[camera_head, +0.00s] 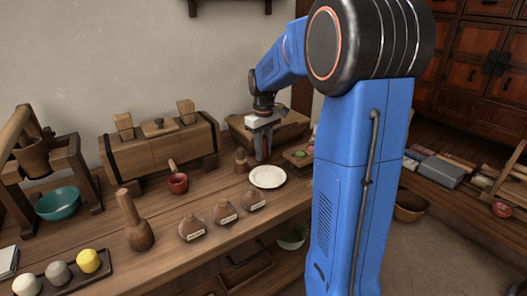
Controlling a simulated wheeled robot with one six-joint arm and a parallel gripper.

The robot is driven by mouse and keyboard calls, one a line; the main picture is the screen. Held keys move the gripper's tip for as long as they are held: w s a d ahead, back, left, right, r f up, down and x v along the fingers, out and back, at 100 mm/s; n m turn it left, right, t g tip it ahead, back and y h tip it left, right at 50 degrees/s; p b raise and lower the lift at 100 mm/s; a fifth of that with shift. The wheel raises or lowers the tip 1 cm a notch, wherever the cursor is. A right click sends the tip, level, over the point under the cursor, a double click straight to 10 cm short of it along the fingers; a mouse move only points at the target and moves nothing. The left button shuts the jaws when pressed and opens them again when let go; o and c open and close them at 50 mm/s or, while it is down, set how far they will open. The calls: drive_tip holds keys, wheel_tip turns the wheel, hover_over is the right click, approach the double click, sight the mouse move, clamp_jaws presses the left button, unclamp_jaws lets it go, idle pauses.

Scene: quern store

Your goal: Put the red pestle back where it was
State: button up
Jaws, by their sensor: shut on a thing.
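My gripper (262,143) hangs over the back of the wooden bench, just behind the white plate (267,177). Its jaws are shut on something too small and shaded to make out. I cannot pick out a red pestle for sure. A large wooden pestle (138,228) stands nearer the front.
Several labelled brown flasks (225,212) stand along the bench (180,262) front. A teal bowl (58,203) and a wooden press frame are at left. A small tray (298,158) lies right of the gripper. My blue arm column hides the bench's right end.

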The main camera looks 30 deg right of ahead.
drive_tip(key=shift+f, duration=0.15)
drive_tip(key=o, duration=1.1)
drive_tip(key=shift+c, duration=0.2)
